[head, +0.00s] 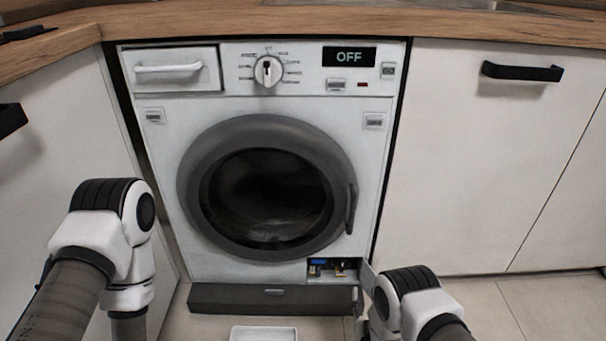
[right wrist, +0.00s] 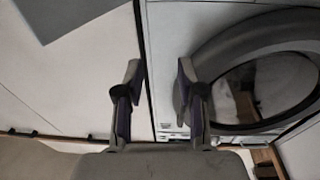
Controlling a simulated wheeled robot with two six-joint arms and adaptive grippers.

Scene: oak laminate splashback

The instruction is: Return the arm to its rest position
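My right arm (head: 408,300) is low at the right in the head view, in front of the washing machine's lower right corner. Its gripper is mostly hidden there by the arm. In the right wrist view my right gripper (right wrist: 159,80) has its two fingers apart with nothing between them. My left arm (head: 112,235) comes in from the left, bent downward in front of the left cabinet. Its gripper is out of the picture. The washing machine (head: 167,225) stands in the middle with its round door (head: 265,187) shut and its display (head: 349,56) reading OFF.
A small compartment (head: 330,268) at the machine's lower right is open, its flap (head: 367,275) swung out near my right arm. A white tray (head: 263,334) lies on the floor in front. White cabinets (head: 470,160) flank the machine under a wooden worktop (head: 330,22).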

